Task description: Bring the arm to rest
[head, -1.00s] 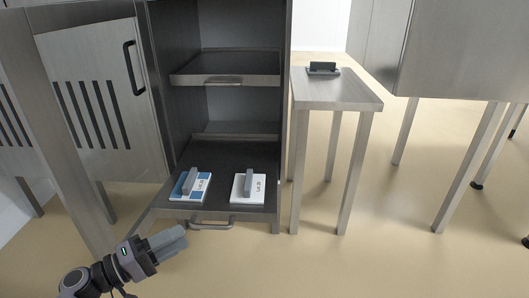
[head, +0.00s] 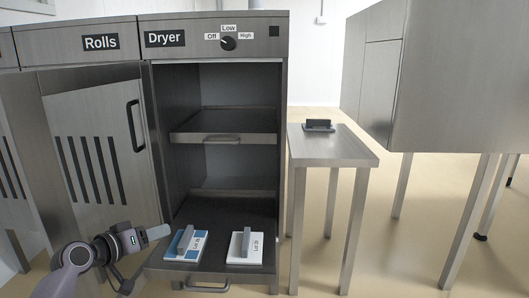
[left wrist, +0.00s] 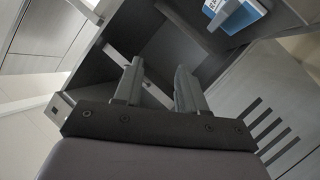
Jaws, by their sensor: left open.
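My left gripper (head: 157,232) is in front of the dryer cabinet, just left of the pulled-out lower shelf. It is open and empty, and its two fingers stand apart in the left wrist view (left wrist: 158,85). A blue-and-white labelled block with a grey handle (head: 197,247) lies on the lower shelf, and it also shows in the left wrist view (left wrist: 252,12). A white labelled block with a grey handle (head: 256,253) lies to its right on the same shelf. My right gripper is not in view.
The dryer (head: 217,38) has an upper shelf (head: 225,126) and a pulled-out lower shelf (head: 215,268) with a front handle. The Rolls cabinet (head: 95,130) is closed at left. A small side table (head: 340,150) holds a dark-handled object (head: 318,125).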

